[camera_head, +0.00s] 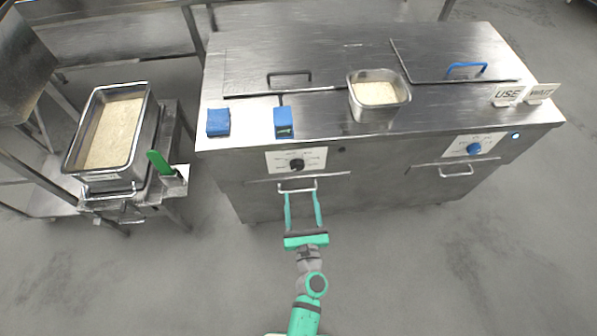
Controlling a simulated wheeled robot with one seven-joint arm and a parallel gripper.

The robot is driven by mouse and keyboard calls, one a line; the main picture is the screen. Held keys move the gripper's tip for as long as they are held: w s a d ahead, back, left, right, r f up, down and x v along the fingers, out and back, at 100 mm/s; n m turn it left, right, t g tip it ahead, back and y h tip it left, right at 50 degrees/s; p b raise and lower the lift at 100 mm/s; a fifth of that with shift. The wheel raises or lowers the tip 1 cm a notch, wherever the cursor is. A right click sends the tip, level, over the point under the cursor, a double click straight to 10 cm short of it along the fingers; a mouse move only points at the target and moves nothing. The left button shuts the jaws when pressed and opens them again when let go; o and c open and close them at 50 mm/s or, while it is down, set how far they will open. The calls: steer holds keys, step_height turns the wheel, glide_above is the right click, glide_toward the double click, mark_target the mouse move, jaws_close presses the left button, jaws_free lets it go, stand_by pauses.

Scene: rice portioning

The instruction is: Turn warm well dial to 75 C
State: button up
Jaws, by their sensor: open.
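A black dial (297,164) sits on a white scale plate on the left part of the steel counter's front. A blue dial (474,148) sits on a similar plate on the right part. The scale marks are too small to read, and I cannot tell from lettering which dial is the warm well's. My gripper (302,195) is open, with its two green fingers pointing at the counter front below the black dial. The fingertips appear close to a drawer-type handle (297,188); whether they touch it I cannot tell. Nothing shows between the fingers.
A pan of rice (376,93) stands on the counter (330,60), with two blue blocks (218,122) (284,122) to its left. USE (507,96) and WAIT (542,92) signs stand at right. A larger rice tray (146,128) is on a left stand. The floor in front is clear.

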mark_target(298, 169)
steer(key=w, duration=0.3)
steer(key=w+a, duration=0.1)
steer(key=w, duration=0.6)
steer(key=shift+w+a, duration=0.2)
steer(key=shift+w, duration=0.2)
steer(key=shift+c, duration=0.4)
steer(key=c, duration=1)
